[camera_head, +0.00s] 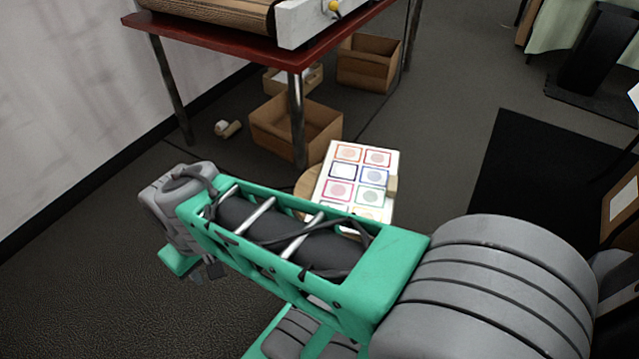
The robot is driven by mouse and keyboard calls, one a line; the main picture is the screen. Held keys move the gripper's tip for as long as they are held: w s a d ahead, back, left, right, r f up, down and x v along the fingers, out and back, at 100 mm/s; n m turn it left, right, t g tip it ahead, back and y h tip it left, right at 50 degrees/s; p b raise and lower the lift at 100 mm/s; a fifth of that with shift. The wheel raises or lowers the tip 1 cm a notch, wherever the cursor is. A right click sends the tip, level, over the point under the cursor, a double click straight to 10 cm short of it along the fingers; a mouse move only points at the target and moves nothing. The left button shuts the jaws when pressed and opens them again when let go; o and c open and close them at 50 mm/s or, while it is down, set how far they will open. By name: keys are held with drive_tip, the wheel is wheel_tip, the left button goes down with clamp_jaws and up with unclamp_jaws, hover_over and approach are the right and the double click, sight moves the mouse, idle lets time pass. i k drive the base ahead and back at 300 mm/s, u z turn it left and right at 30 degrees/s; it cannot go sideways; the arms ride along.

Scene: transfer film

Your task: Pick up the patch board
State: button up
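The patch board (352,174) is a white board with rows of coloured square frames, several with a round patch inside. It lies on a small round wooden stool or table (306,183), of which only the left edge shows. My arm crosses in front and hides the board's lower part. A small tan block (392,187) sits at the board's right edge; I cannot tell whether it is attached. My arm's far end is at the left, left of the board and apart from it in the picture. The gripper's fingertips cannot be made out.
A red-topped table (215,38) with metal legs holds a conveyor-like machine (225,10). Open cardboard boxes (268,128) stand on the floor beneath it. A black mat (540,165) lies at the right. A wall runs along the left. Floor between the board and the mat is clear.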

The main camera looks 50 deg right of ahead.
sight(362, 181)
drive_tip(key=u, duration=1.35)
drive_tip(key=k, duration=1.3)
drive_tip(key=z, duration=0.25)
